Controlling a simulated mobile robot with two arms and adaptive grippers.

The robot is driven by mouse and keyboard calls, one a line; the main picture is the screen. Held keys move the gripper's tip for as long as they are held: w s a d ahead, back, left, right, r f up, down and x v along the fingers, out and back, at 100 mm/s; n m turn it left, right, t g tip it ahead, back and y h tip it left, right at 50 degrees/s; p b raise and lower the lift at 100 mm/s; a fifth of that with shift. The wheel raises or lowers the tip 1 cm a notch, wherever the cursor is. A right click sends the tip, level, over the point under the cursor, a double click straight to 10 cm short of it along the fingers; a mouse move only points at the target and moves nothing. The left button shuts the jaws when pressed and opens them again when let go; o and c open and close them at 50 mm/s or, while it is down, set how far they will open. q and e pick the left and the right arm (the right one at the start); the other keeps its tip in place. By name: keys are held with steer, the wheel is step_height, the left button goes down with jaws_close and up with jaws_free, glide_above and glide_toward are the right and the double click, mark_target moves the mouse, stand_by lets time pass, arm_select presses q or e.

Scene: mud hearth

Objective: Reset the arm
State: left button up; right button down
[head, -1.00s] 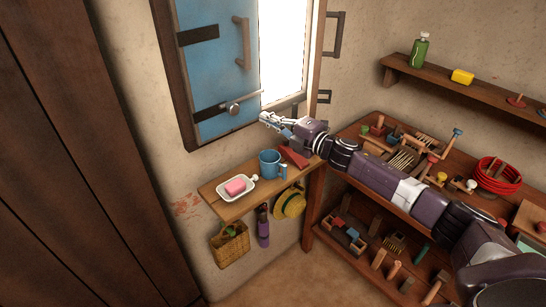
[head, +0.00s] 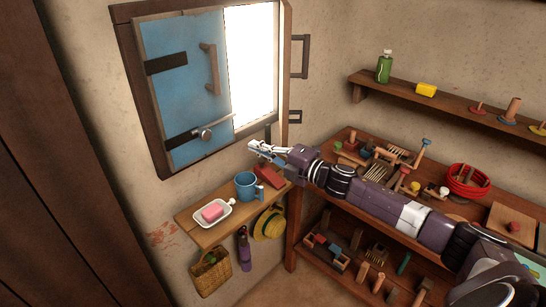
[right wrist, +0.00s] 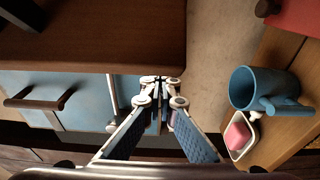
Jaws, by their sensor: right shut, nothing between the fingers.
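My right gripper (head: 258,147) is shut and empty. It is held in the air in front of the window, above the small wall shelf and to the right of the shutter's latch knob (head: 206,133). Its closed fingers also show in the right wrist view (right wrist: 160,80). The blue shutter (head: 180,70) covers the left part of the window opening, and bright light shows to its right. A blue mug (head: 246,186) stands on the shelf below the gripper. The mug also shows at the right of the right wrist view (right wrist: 262,88). My left gripper is not in view.
A white dish (head: 226,220) with pink soap (head: 212,212) and a red-brown block (head: 268,176) share the small shelf (head: 206,238). A basket (head: 210,272) and a straw hat (head: 268,224) hang below. The workbench (head: 345,213) under my right arm is crowded.

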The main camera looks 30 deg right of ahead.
steer(key=shift+v, duration=3)
steer(key=shift+f, duration=0.1)
